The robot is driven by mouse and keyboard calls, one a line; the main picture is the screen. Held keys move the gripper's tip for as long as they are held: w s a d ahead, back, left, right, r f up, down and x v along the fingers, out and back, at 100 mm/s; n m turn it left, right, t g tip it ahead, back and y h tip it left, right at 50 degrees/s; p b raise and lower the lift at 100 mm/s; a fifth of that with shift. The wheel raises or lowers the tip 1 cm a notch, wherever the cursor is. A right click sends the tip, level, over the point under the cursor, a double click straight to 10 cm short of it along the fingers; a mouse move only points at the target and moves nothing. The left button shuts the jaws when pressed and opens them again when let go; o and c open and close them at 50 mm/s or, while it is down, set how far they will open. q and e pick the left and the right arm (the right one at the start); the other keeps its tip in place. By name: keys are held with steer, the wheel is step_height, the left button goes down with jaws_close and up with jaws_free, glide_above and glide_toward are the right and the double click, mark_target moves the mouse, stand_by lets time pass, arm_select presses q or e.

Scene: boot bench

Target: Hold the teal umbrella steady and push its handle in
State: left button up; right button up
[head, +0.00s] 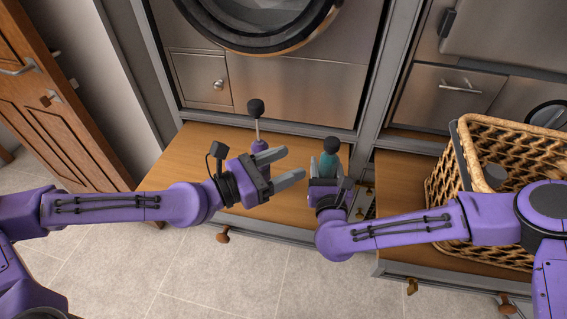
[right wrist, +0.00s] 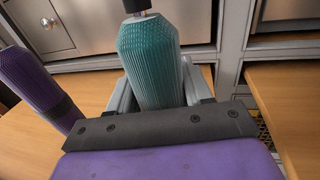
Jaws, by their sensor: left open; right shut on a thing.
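The teal umbrella (head: 328,164) stands upright on the wooden bench, its dark handle (head: 331,144) close above its pleated body. My right gripper (head: 325,170) is shut on the body. In the right wrist view the teal umbrella (right wrist: 151,60) sits between the grey fingers, and the handle (right wrist: 136,5) is cut off by the top edge. My left gripper (head: 296,165) is open and empty, left of the teal umbrella and apart from it, fingers pointing toward it. Its lower end is hidden by my right gripper.
A purple umbrella (head: 259,147) with its dark handle out on a pale shaft stands just behind my left gripper; it also shows in the right wrist view (right wrist: 32,82). A wicker basket (head: 449,173) stands at right. Cabinet fronts (head: 290,93) rise behind the bench (head: 200,150).

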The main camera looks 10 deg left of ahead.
steer(key=o, duration=1.3)
